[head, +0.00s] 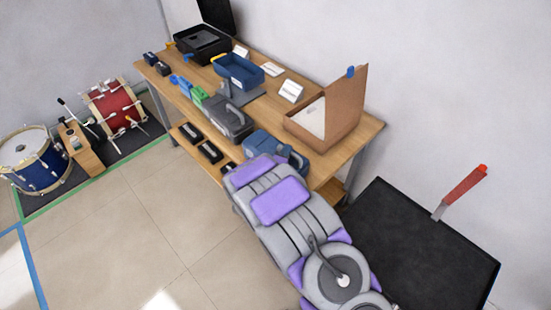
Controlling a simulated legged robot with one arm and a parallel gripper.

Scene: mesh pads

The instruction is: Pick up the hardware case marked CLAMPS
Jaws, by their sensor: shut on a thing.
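A blue hardware case (262,143) with an arched handle stands at the near end of the wooden table. A grey case (226,121) with a raised handle stands just beyond it. Several small black cases lie on the lower shelf, one (190,132) toward the far end and another (210,152) nearer. No lettering is legible, so I cannot tell which case is marked CLAMPS. My grey and purple arm reaches from the bottom to the table's near end, close to the blue case. It hides my gripper's jaws and anything between them.
The wooden table (352,138) also holds a cardboard box (338,110), a blue bin (238,72), a black open case (203,44) and small white signs. A black surface (400,235) lies at the right. Drums (38,160) stand at the left. The tiled floor in front is clear.

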